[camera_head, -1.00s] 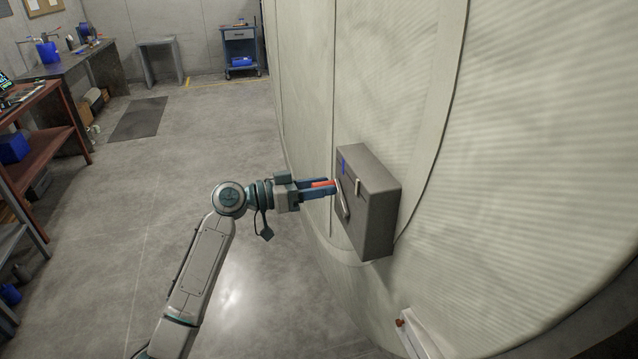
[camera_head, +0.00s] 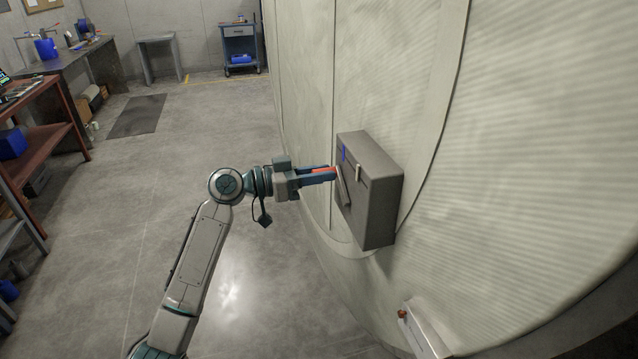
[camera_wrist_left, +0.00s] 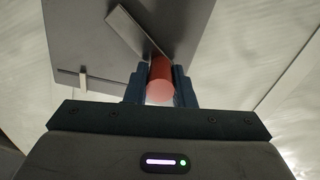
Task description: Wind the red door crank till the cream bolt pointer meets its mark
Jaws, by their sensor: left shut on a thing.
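The red crank handle (camera_head: 321,170) sticks out from a grey box on the pale chamber wall. My left gripper (camera_head: 330,173) is shut on it, with a finger on each side in the left wrist view, where the red handle (camera_wrist_left: 160,76) shows between them. The grey crank arm (camera_head: 343,190) slopes down and right from the handle across the box face. The cream bolt pointer (camera_head: 359,171) stands near the box's upper edge, to the right of and a little below the blue mark (camera_head: 344,152), apart from it. My right gripper is out of view.
The grey box (camera_head: 378,205) juts from the curved chamber wall (camera_head: 530,130). A small red-topped fitting (camera_head: 402,314) sits low on the wall. Benches and shelves (camera_head: 50,130) stand at the far left. The floor between is mostly clear.

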